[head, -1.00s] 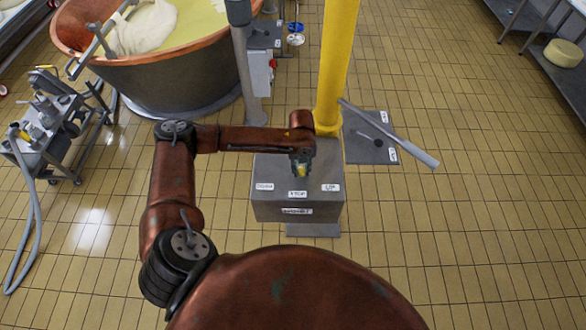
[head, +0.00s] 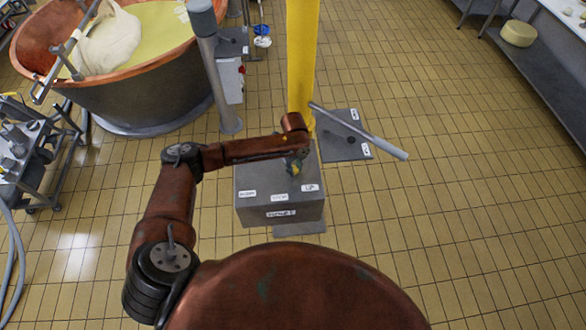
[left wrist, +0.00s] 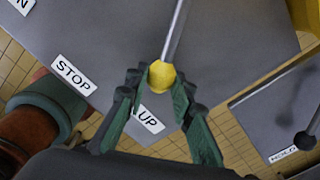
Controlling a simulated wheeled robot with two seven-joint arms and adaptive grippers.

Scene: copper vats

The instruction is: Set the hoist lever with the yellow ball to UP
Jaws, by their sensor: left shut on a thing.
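The hoist box (head: 262,180) is a grey box with white labels in front of the yellow post. The yellow ball (left wrist: 161,75) tops a thin grey lever rod (left wrist: 174,32). My left gripper (left wrist: 160,84) is shut on the ball, a green finger on either side. In the head view, the gripper (head: 295,166) mostly hides the ball and lever. The UP label (left wrist: 148,119) lies close to the ball in the wrist view, and the STOP label (left wrist: 74,75) is further left. The ball is between STOP and UP, nearer UP. My right gripper is out of view.
The yellow post (head: 302,60) stands behind the box. A second grey panel (head: 343,146) with a long grey bar (head: 360,131) is at the right; in the wrist view it has a dark knob (left wrist: 304,140). A copper vat (head: 130,85) is at the back left. The right floor is open.

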